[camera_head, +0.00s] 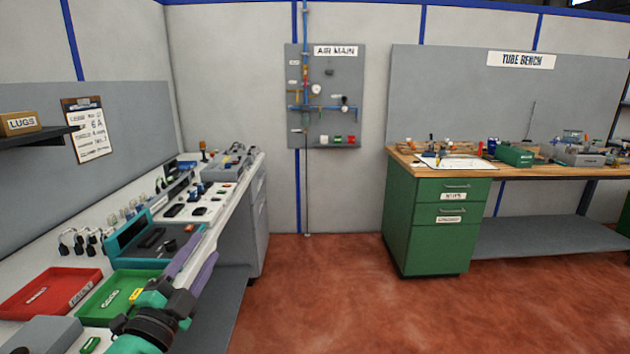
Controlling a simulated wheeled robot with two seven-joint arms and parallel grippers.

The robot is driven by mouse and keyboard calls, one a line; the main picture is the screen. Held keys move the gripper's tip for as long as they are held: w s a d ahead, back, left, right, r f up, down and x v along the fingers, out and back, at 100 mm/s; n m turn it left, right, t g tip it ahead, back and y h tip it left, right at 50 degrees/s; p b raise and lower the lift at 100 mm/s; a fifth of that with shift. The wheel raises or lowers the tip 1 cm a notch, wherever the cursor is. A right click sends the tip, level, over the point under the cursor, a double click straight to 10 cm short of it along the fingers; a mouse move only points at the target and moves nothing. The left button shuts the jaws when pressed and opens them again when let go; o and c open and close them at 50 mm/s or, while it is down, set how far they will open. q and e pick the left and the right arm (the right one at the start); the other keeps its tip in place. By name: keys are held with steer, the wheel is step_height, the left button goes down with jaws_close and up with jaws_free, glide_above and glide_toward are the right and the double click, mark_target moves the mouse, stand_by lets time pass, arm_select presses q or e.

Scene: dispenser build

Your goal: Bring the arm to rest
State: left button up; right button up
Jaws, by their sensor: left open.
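My left gripper (209,244) shows at the lower left, reaching in over the front edge of the white workbench (205,210). Its two long purple fingers stand apart, so it is open, and I see nothing between them. Its dark and green wrist (155,318) is beside the green tray (112,299) and hides part of it. The fingers lie in front of the teal-framed unit (127,241) and the bench edge in the picture. I cannot tell whether they touch anything. My right gripper is not in view.
A red tray (45,290) lies left of the green one. Small devices and cables crowd the bench. A green drawer cabinet (425,235) stands under the wooden tube bench (400,157) at right. The red floor (320,300) between the benches is clear.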

arm_select(q)
steer(key=s+a+f+n+g+y, duration=0.3)
steer(key=f+n+g, duration=0.15)
steer(key=f, duration=0.55)
steer(key=s+a+f+n+g+y, duration=0.35)
steer(key=f+n, duration=0.25)
steer(key=f, duration=0.4)
steer(key=s+d+f+n+g+h, duration=0.35)
steer(key=s+f+g, duration=0.45)
steer(key=s+f, duration=0.55)
steer(key=s+d+f+m+g, duration=0.1)
steer(key=s+f, duration=0.1)
steer(key=f, duration=0.8)
steer(key=s+f+g, duration=0.1)
steer(key=s+f, duration=0.1)
steer(key=f, duration=0.8)
steer(key=s+a+f+g, duration=0.1)
steer(key=s+a+f, duration=0.2)
steer(key=s+f, duration=1.3)
steer(key=shift+s+y, duration=0.3)
steer(key=shift+s, duration=0.3)
